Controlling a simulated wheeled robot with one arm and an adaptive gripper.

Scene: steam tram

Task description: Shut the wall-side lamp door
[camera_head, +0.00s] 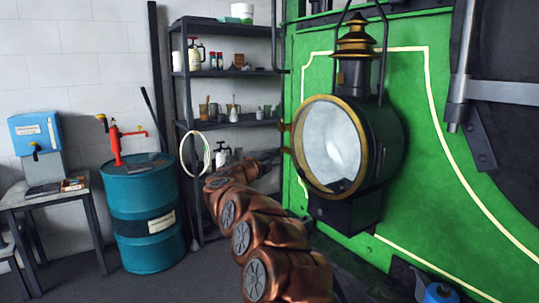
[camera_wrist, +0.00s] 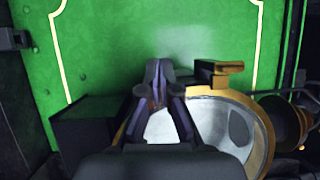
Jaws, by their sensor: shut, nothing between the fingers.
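The lamp (camera_head: 388,140) is a black round housing with a brass chimney top, against the green panel. Its front has a brass rim (camera_head: 367,135) around pale glass (camera_head: 328,145); a small brass fitting (camera_head: 285,127) sticks out at the rim's left. I cannot tell whether the door is fully seated. My gripper (camera_head: 281,153) is beside the lamp's left edge, below that fitting. In the wrist view the shut, empty fingers (camera_wrist: 158,68) overlap the glass and rim (camera_wrist: 262,135), beside the brass fitting (camera_wrist: 218,76). Contact cannot be told.
A dark shelf (camera_head: 235,125) with bottles and jars stands behind my arm. A teal drum (camera_head: 145,215) with a red hand pump (camera_head: 117,142) and a small table (camera_head: 50,195) are at left.

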